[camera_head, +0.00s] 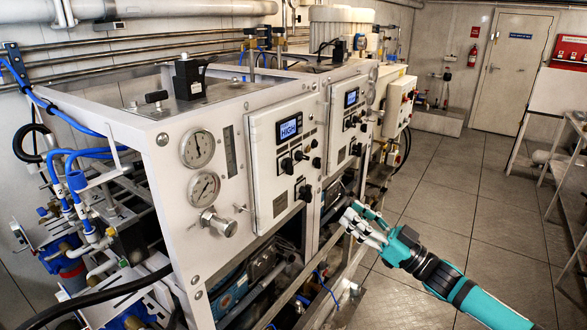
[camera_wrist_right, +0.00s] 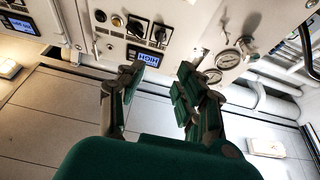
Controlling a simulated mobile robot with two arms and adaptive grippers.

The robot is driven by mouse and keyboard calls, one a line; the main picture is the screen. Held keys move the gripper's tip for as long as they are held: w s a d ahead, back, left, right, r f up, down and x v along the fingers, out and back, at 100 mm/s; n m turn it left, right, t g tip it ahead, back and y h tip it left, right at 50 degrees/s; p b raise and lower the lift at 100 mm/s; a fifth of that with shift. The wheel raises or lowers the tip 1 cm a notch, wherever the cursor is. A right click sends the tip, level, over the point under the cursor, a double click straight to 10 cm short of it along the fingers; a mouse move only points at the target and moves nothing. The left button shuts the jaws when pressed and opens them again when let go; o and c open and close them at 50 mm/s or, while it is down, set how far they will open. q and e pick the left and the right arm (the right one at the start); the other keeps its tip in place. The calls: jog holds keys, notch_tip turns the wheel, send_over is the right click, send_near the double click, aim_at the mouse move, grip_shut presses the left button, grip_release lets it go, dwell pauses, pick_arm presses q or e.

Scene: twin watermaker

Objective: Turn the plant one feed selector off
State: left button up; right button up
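The near watermaker's white control panel (camera_head: 262,150) carries a lit blue display (camera_head: 288,128) reading HIGH. Black selector knobs (camera_head: 287,164) sit below the display, with another black control (camera_head: 305,192) lower down. I cannot read their labels, so which is the feed selector is unclear. In the right wrist view the panel appears inverted, with the display (camera_wrist_right: 143,57) and two black selectors (camera_wrist_right: 137,26) beyond my fingers. My right gripper (camera_head: 364,222) is open and empty, apart from the panel, to its right and lower. It also shows in the wrist view (camera_wrist_right: 160,82). My left gripper is out of view.
Two gauges (camera_head: 197,149) and a metal valve knob (camera_head: 217,222) are on the near frame. A second, similar panel (camera_head: 345,122) stands farther back. Blue hoses (camera_head: 75,155) hang at left. The tiled floor (camera_head: 480,215) at right is clear, with a bench (camera_head: 560,150) beyond.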

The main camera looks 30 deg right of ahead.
aim_at(293, 165)
jog(key=p+x, duration=0.5)
jog(key=x, duration=1.1)
jog(key=shift+w+a+r, duration=0.1)
jog(key=shift+w+r, duration=0.15)
jog(key=shift+r, duration=0.1)
jog(key=shift+w+a, duration=0.15)
jog(key=shift+w, duration=0.2)
grip_shut()
